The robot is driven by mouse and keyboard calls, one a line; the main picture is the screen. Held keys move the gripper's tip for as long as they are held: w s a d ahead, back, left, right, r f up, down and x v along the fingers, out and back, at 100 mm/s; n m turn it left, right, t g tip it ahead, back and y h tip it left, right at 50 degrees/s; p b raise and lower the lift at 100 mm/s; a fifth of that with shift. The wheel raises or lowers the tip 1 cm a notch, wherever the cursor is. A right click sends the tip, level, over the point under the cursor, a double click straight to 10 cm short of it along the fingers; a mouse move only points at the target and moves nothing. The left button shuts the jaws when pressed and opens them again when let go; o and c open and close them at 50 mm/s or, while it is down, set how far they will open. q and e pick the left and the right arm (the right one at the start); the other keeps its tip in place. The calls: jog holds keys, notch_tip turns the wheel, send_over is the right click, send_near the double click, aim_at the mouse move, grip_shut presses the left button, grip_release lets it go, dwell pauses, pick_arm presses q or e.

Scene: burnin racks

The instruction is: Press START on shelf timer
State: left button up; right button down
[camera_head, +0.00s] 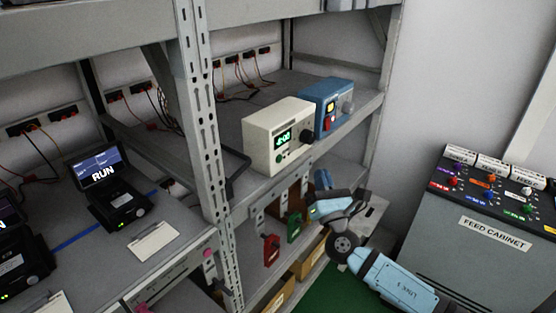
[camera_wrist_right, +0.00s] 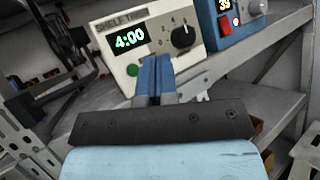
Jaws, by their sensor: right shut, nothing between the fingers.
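The shelf timer (camera_head: 270,155) is a cream box on the middle shelf, with a green-lit display reading 4:00 and a black knob. It fills the top of the right wrist view (camera_wrist_right: 158,52), labelled SHELF TIMER. A round green button (camera_wrist_right: 132,70) sits below the display; no START lettering is legible. My right gripper (camera_head: 322,180) is shut and empty, in front of and below the timer. In the right wrist view its blue fingertips (camera_wrist_right: 155,60) overlap the timer's lower front, just right of the green button. I cannot tell whether they touch the front. My left gripper is not in view.
A blue box (camera_head: 338,97) with a lit display, red part and grey knob stands right of the timer. The rack upright (camera_head: 205,130) is to its left. Red and green handles hang below the shelf. A feed cabinet (camera_head: 470,245) stands at right.

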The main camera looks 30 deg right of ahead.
aim_at(279, 159)
jog(key=w+a, duration=0.3)
jog(key=w, duration=0.5)
jog(key=shift+a, duration=0.25)
jog(key=shift+w, duration=0.1)
dwell(0.7)
jog(key=shift+w+b, duration=0.15)
jog(key=shift+b, duration=0.15)
dwell(0.9)
jog(key=shift+w+a, duration=0.15)
jog(key=shift+w, duration=0.1)
